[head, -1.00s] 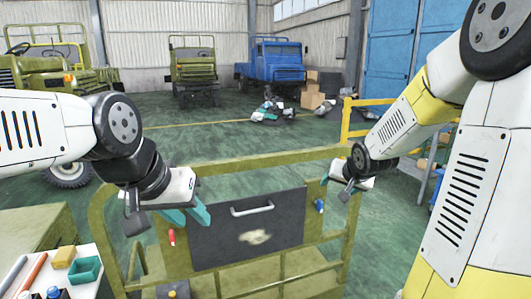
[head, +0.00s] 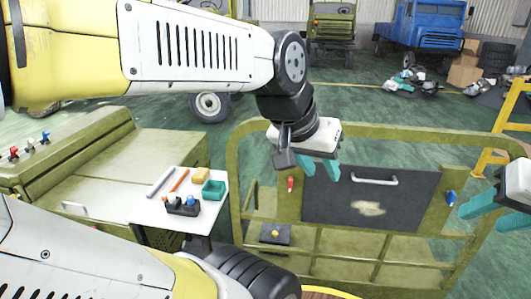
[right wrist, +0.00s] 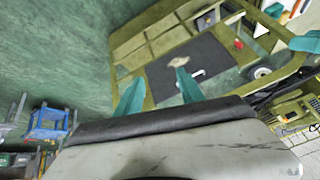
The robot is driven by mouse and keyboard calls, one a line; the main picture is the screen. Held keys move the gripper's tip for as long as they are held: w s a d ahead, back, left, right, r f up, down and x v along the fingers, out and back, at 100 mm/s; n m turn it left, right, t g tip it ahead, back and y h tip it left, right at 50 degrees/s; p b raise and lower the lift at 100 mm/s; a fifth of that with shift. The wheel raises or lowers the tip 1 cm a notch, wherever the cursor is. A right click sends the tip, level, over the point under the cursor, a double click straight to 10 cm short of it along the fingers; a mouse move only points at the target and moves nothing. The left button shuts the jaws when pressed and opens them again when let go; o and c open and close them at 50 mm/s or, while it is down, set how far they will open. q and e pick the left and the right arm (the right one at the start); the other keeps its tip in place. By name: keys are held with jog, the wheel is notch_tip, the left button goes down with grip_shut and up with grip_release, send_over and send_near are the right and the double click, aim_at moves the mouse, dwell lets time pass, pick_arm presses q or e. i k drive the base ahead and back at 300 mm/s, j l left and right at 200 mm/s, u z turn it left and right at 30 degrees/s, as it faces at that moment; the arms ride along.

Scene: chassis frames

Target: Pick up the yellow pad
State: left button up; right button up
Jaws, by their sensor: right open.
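The yellow pad (head: 200,174) is a small block on the white tray table (head: 214,217) at the left of the head view. It lies behind the teal bin and right of the orange stick. My left gripper (head: 321,169) hangs well to the right of the pad, in front of the green frame; its teal fingers are apart and empty. My right gripper (head: 480,206) is at the right edge of the head view, far from the pad. In the right wrist view its teal fingers (right wrist: 157,88) are spread and empty. The pad is not visible there.
The tray table also holds a teal bin (head: 213,190), an orange stick (head: 179,180), a grey stick (head: 160,182) and a dark holder (head: 183,206). A green cabinet (head: 110,165) stands left. The green frame (head: 240,165) has a dark panel (head: 370,198). Trucks stand behind.

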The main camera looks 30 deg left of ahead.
aim_at(200, 177)
jog(key=u, duration=0.4)
jog(key=j+u, duration=0.15)
jog(key=u, duration=1.1)
jog(key=i+z, duration=0.1)
jog(key=z, duration=1.1)
jog(key=i+j+z, duration=0.15)
jog(key=j+z, duration=0.15)
jog(key=j, duration=1.05)
jog(key=j+z, duration=0.35)
jog(key=j, duration=1.05)
